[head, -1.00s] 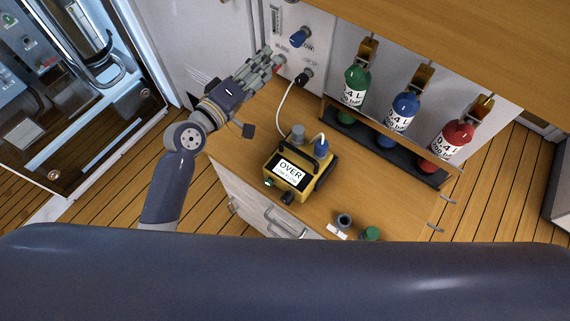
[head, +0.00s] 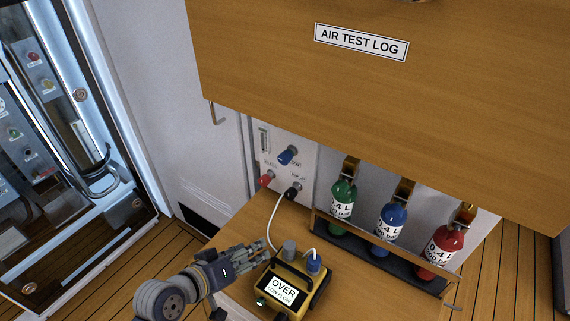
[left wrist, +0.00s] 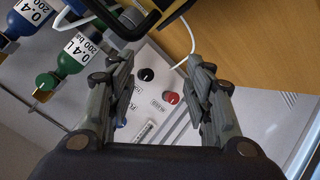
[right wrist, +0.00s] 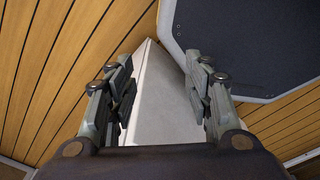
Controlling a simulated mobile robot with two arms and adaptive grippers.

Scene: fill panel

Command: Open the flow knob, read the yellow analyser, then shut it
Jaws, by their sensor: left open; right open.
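The white panel (head: 303,172) carries a blue knob (head: 287,156), a red knob (head: 267,180) and a black fitting (head: 294,190) with a white hose. The labels are too small to read surely. The yellow analyser (head: 291,283) stands on the bench; its screen reads OVER, LOW FLOW. My left gripper (head: 264,252) is open and empty, beside the analyser and apart from the panel. In the left wrist view, the red knob (left wrist: 171,97) shows between the open fingers (left wrist: 160,66), and the blue knob is partly hidden. My right gripper (right wrist: 158,62) is open and empty.
Green (head: 342,201), blue (head: 391,225) and red (head: 441,250) bottles stand in a rack right of the panel. A wooden board labelled AIR TEST LOG (head: 361,42) overhangs them. A glass-fronted cabinet (head: 84,150) is at left. The right wrist view shows wooden floor (right wrist: 45,60).

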